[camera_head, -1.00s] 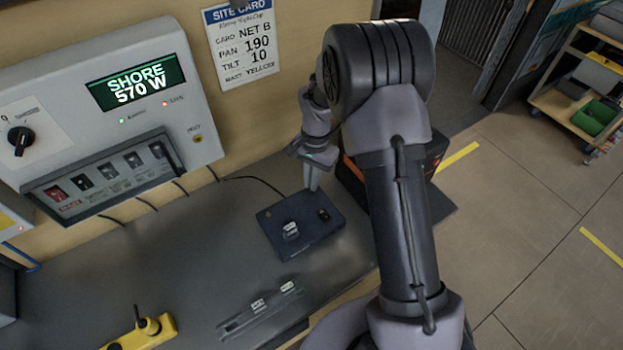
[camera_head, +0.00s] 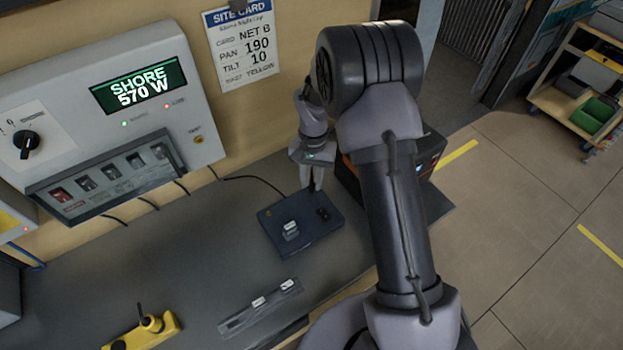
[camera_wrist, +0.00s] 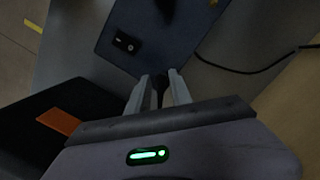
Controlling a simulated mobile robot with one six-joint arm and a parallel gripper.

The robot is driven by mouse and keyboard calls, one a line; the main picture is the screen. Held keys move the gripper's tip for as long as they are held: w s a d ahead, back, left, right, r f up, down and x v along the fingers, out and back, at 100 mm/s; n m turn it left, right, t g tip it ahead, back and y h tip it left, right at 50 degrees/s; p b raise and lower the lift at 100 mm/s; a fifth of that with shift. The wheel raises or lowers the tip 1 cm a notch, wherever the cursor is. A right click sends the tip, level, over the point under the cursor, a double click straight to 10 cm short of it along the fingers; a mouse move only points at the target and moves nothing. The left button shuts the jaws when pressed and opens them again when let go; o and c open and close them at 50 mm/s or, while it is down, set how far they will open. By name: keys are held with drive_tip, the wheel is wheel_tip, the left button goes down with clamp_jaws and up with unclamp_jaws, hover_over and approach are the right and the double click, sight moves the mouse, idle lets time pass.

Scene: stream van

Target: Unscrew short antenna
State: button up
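My gripper (camera_head: 312,188) points down at the back edge of a dark blue box (camera_head: 285,238) on the counter. A short black antenna (camera_wrist: 159,84) is between its two fingertips (camera_wrist: 160,78) in the wrist view. Its thicker end nearly fills the gap at the tips, and dark gaps show beside the thin stem. I cannot tell whether the fingers press on it. A small black switch (camera_wrist: 126,42) is on the box; it also shows in the head view (camera_head: 323,214).
A grey rail (camera_head: 259,306) with small white-labelled pieces and a yellow holder (camera_head: 160,331) with a black-tipped part lie in front. A black and orange case (camera_head: 428,160) stands right of my gripper. A cable (camera_wrist: 240,71) runs from the box. The counter left of the box is clear.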

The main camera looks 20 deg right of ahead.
drive_tip(key=m+b, duration=0.1)
drive_tip(key=m, duration=0.1)
drive_tip(key=shift+f+m, duration=0.1)
drive_tip(key=shift+m, duration=0.3)
drive_tip(key=shift+m+b, duration=0.4)
drive_tip(key=shift+m, duration=0.2)
drive_tip(key=shift+w, duration=0.1)
drive_tip(key=m+b, duration=0.2)
drive_tip(key=m, duration=0.1)
drive_tip(key=shift+m+t+y, duration=0.3)
drive_tip(key=shift+a, duration=0.1)
drive_tip(key=shift+w+m+t+b, duration=0.1)
drive_tip(key=shift+m+t+b, duration=0.45)
drive_tip(key=shift+m, duration=1.65)
